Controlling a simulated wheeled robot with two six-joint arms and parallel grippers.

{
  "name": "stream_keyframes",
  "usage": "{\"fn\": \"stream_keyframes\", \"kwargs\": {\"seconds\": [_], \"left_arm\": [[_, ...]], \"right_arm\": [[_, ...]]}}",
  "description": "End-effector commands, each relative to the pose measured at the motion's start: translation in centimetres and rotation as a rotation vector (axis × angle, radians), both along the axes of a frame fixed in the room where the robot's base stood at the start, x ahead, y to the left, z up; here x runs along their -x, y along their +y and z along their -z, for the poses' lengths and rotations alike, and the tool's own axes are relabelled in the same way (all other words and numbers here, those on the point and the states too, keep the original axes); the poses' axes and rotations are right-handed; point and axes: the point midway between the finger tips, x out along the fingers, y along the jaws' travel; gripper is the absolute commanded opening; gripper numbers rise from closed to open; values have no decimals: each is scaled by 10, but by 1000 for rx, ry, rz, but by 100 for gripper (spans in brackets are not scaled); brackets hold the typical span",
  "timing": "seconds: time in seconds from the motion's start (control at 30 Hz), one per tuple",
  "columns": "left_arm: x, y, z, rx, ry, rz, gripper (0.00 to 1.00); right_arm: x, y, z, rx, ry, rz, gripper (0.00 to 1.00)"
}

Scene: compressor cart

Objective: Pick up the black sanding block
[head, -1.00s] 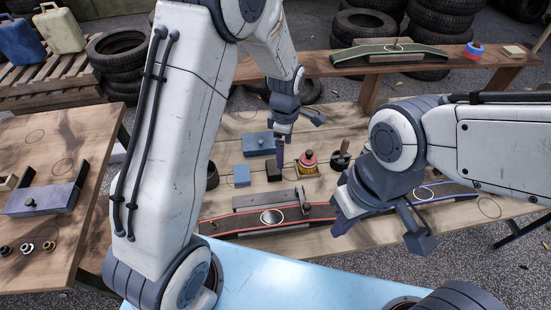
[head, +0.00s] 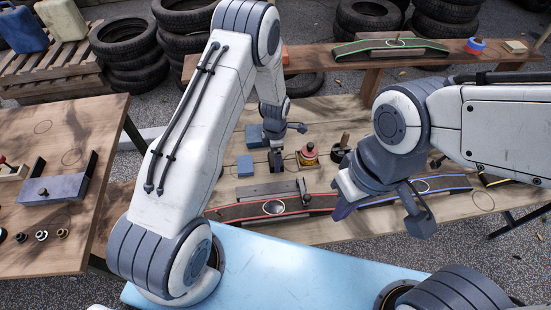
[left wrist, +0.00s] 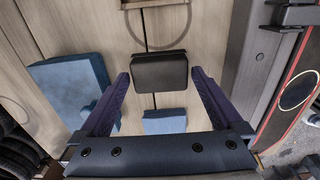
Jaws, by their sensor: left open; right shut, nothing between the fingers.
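The black sanding block (left wrist: 160,72) lies on the pale wooden table, seen from above in the left wrist view. My left gripper (left wrist: 160,80) is open, with one finger to each side of the block and gaps between them. In the head view my left gripper (head: 277,160) points down at the block's spot and largely hides it. I cannot tell how high the fingertips are above the table. My right gripper (head: 342,207) is shut and empty, over the front of the table, to the right.
A larger blue block (left wrist: 72,92) and a smaller blue block (left wrist: 165,122) lie near the black block. A red and yellow object (head: 308,153) stands to its right. A grey bar (head: 240,194) and a red-edged curved board (head: 230,212) lie in front.

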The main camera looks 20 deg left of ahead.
Motion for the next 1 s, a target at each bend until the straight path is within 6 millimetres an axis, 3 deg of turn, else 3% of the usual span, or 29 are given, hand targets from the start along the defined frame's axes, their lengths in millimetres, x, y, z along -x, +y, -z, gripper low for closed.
{"fn": "stream_keyframes", "kwargs": {"seconds": [0.17,0.4,0.5,0.6,1.0], "left_arm": [[0,0,15,1,0,0,100],[0,0,17,0,-2,0,100],[0,0,17,0,-2,0,62],[0,0,16,0,-2,0,31],[-1,0,9,0,-4,0,30]], "right_arm": [[0,0,-5,0,0,0,0],[0,0,-4,0,0,0,0],[0,0,-4,0,0,0,0],[0,0,-4,0,0,0,0],[0,0,0,0,0,0,0]]}}
